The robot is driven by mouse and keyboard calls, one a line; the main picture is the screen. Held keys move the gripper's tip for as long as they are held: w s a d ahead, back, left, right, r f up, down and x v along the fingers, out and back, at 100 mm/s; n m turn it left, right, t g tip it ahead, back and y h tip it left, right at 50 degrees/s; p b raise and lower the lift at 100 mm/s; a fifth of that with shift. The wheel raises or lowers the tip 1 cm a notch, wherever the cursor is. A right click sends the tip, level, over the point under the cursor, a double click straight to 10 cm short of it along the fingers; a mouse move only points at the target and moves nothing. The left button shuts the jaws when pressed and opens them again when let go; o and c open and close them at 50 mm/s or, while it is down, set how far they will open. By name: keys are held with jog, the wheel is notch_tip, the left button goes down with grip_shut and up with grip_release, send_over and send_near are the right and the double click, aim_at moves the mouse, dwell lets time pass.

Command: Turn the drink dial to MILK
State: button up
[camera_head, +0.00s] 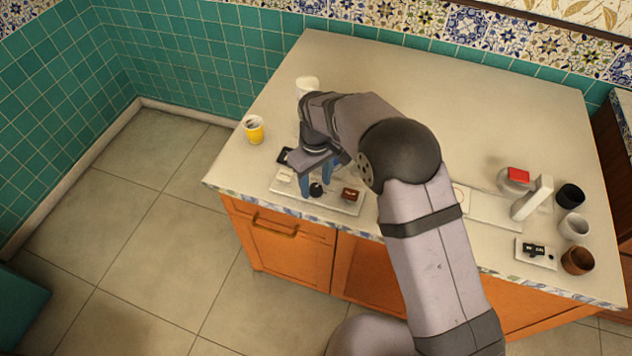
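A pale panel (335,201) lies near the front left edge of the counter. It bears a small round black knob (316,190), which looks like the drink dial. Around the knob are a white block (285,175), a brown block (350,194) and a dark block (284,155). No lettering is legible, so I cannot tell which one is MILK or where the dial points. My gripper (319,179) is over the panel, its blue fingers apart and pointing down just behind the knob. I cannot tell whether a finger touches it. The gripper hides part of the panel.
A yellow cup (254,129) and a white container (307,86) stand at the left. At the right are a red-topped glass vessel (516,179), a white upright piece (532,198), black, white and brown cups (577,260), and a small control box (536,258). The back counter is clear.

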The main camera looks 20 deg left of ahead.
aim_at(318, 187)
dwell(0.3)
jog(key=shift+r+b, duration=0.85)
jog(key=shift+r, duration=2.8)
jog(key=shift+d+r, duration=0.1)
jog(key=shift+d, duration=0.15)
jog(key=s+d+r+m, duration=0.1)
jog(key=d+m, duration=0.2)
jog(key=d, duration=0.6)
jog(key=s+d+r+m, duration=0.2)
jog(key=d, duration=0.7)
jog(key=s+d+f+m+p, duration=0.1)
jog(key=s+d+m, duration=0.5)
jog(key=s+d, duration=0.8)
jog(key=shift+s+d+f+p, duration=0.25)
jog(key=shift+f+p, duration=0.1)
jog(key=shift+f, duration=0.3)
